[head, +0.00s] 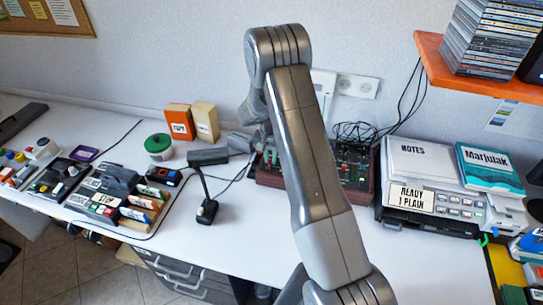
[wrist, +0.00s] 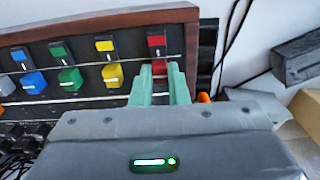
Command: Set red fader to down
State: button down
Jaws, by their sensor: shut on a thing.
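The mixer panel (head: 354,168) with dark wooden sides stands against the wall in the head view, partly hidden behind my arm. In the wrist view its wooden edge (wrist: 95,22) runs across the top. The red fader (wrist: 159,67) is at the right end of a row of coloured faders. My gripper (wrist: 160,75) has its two pale green fingers on either side of the red fader's knob and is shut on it. The fingers hide part of the red fader's slot.
Yellow (wrist: 112,75), green (wrist: 69,78) and blue (wrist: 33,82) faders sit left of the red one. Loose cables lie around the mixer. A printer (head: 430,205) stands to its right. Clear white desk lies in front.

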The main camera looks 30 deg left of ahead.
aim_at(270, 159)
jog(key=c, duration=1.7)
grip_release()
jog(key=shift+r, duration=0.1)
notch_tip(270, 159, up, 14)
jog(key=shift+f+b, duration=0.15)
jog(key=shift+b, duration=1.1)
jog(key=shift+f, duration=0.15)
notch_tip(270, 159, down, 13)
jog(key=p, duration=0.2)
jog(key=shift+f+p, duration=0.15)
jog(key=shift+p, duration=0.15)
jog(key=shift+w+a+f+p, duration=0.1)
jog(key=shift+w+p, duration=0.05)
jog(key=shift+w, duration=0.2)
jog(key=shift+w+a+f+p, duration=0.1)
jog(key=shift+w+p, duration=0.05)
jog(key=shift+w, duration=0.2)
